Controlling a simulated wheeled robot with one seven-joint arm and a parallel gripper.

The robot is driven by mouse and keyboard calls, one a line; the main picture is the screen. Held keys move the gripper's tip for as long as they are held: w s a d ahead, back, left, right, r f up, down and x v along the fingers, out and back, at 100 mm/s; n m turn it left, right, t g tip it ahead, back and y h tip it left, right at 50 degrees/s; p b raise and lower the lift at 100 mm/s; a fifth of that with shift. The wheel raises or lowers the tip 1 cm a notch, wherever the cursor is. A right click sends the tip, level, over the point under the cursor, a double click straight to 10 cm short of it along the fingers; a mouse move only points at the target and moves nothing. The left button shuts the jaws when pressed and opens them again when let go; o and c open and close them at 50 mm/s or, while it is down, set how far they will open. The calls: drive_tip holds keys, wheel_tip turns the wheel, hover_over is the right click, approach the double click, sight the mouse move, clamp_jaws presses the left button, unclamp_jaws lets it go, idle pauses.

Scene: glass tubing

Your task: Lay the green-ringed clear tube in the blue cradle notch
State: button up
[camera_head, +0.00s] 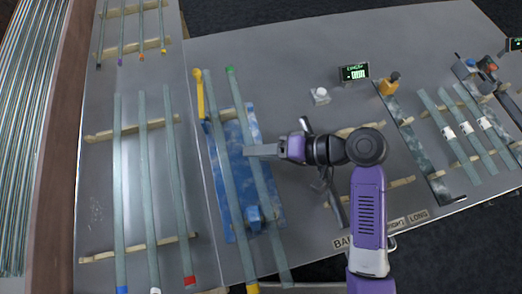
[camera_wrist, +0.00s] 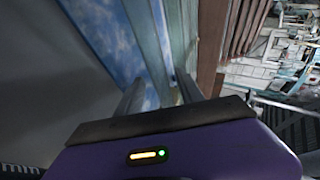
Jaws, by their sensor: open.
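The green-ringed clear tube (camera_head: 241,107) has its green end at the top and runs down the right part of a blue marbled board (camera_head: 223,165). A blue block (camera_head: 253,219) on the board's lower part, perhaps the cradle, lies beside or under this tube; its notch is not clear. My gripper (camera_head: 250,150) is at the tube's middle in the head view. In the wrist view, my open gripper (camera_wrist: 160,92) has a pale tube (camera_wrist: 152,45) running between or just beyond its fingers; contact cannot be told. The blue board (camera_wrist: 108,35) shows there too.
A yellow-ringed tube (camera_head: 222,150) lies just left, close to the green-ringed one. Several tubes rest on wooden strips (camera_head: 147,127) farther left. Bare table (camera_head: 290,60) lies at the upper right.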

drive_tip(key=shift+r, duration=0.1)
drive_tip(key=shift+r, duration=0.25)
drive_tip(key=v, duration=1.2)
drive_tip(key=shift+r, duration=0.15)
drive_tip(key=shift+w, duration=0.1)
